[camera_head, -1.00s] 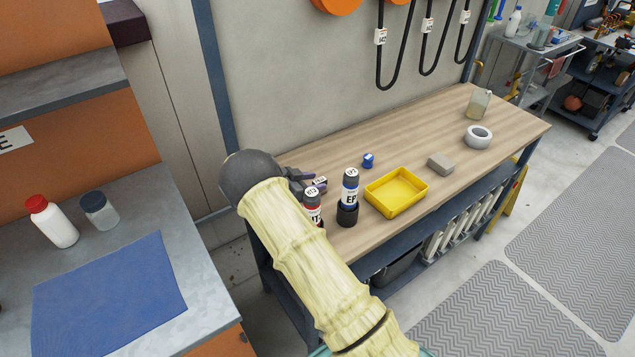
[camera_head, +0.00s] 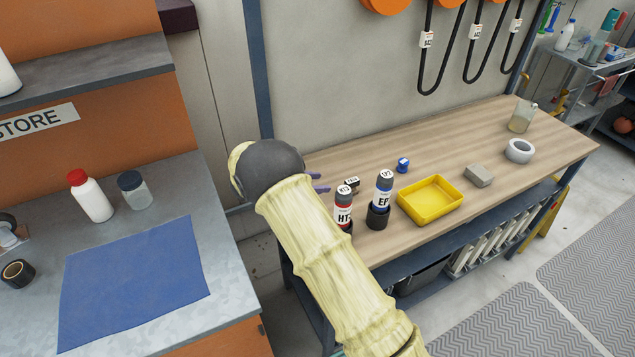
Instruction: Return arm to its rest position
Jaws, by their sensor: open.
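My arm, in a pale yellow sleeve, reaches from the bottom of the view up to the left end of the wooden bench (camera_head: 450,142). My gripper (camera_head: 322,183) shows only as purple fingertips past the dark wrist, which hides the rest. The fingertips are apart with nothing seen between them. They are over the bench's left end, left of a small dark block (camera_head: 352,183). The red-banded HT bottle (camera_head: 343,212) and the blue-banded EP bottle (camera_head: 383,192) stand upright in black holders just right of my arm.
A yellow tray (camera_head: 432,218), blue cap-like piece (camera_head: 403,165), grey block (camera_head: 479,176), tape roll (camera_head: 519,151) and jug (camera_head: 522,116) are on the bench. At left, a grey counter (camera_head: 235,292) holds a blue mat (camera_head: 135,280), a red-capped bottle (camera_head: 92,197) and a jar (camera_head: 134,191).

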